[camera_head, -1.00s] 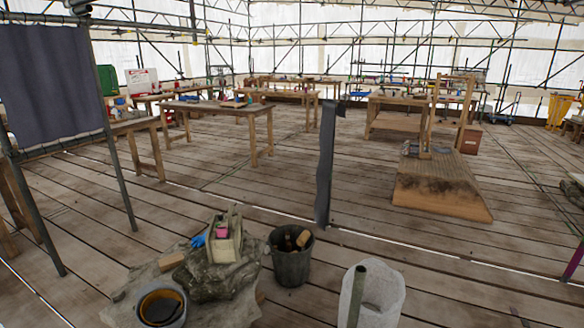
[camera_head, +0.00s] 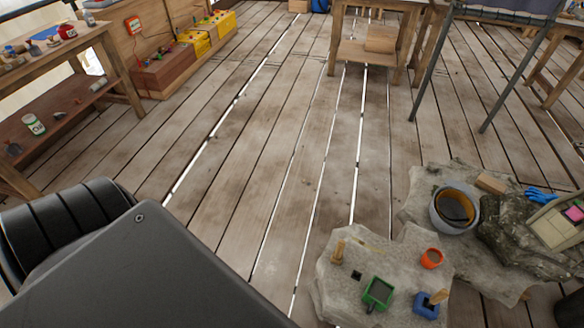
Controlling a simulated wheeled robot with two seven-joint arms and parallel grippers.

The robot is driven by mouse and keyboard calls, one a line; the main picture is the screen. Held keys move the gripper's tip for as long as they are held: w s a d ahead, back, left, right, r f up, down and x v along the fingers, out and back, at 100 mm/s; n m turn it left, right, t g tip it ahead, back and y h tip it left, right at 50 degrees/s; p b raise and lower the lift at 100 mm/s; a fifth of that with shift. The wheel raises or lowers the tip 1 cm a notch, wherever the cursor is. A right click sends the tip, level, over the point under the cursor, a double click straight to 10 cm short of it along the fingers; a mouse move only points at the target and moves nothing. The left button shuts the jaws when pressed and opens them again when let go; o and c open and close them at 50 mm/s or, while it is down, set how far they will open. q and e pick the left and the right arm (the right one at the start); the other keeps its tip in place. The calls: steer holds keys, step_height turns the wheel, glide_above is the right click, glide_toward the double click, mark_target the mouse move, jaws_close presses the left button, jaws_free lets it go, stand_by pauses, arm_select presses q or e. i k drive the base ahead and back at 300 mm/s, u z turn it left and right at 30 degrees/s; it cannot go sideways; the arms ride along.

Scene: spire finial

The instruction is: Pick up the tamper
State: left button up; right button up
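A pale stone slab (camera_head: 335,300) lies at the lower right. On it are a small upright wooden peg (camera_head: 338,252), a green square container (camera_head: 378,292), an orange-red cup (camera_head: 432,258) and a blue block (camera_head: 426,306) with a wooden handle (camera_head: 439,297) rising from it. I cannot tell for sure which piece is the tamper; the wooden peg and the handled blue block are small handled pieces. Neither of my grippers shows; a dark part of my own body fills the lower left.
Behind the slab, a bucket of dark liquid (camera_head: 455,207), a wooden block (camera_head: 491,183), blue gloves (camera_head: 540,195) and a tool box (camera_head: 562,222) sit on rough stone. A workbench with a shelf (camera_head: 62,118) stands at left. The plank floor (camera_head: 290,140) between is clear.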

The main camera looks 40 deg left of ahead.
mark_target(337, 257)
steer(key=u, duration=0.25)
steer(key=k, duration=1)
steer(key=u, duration=0.3)
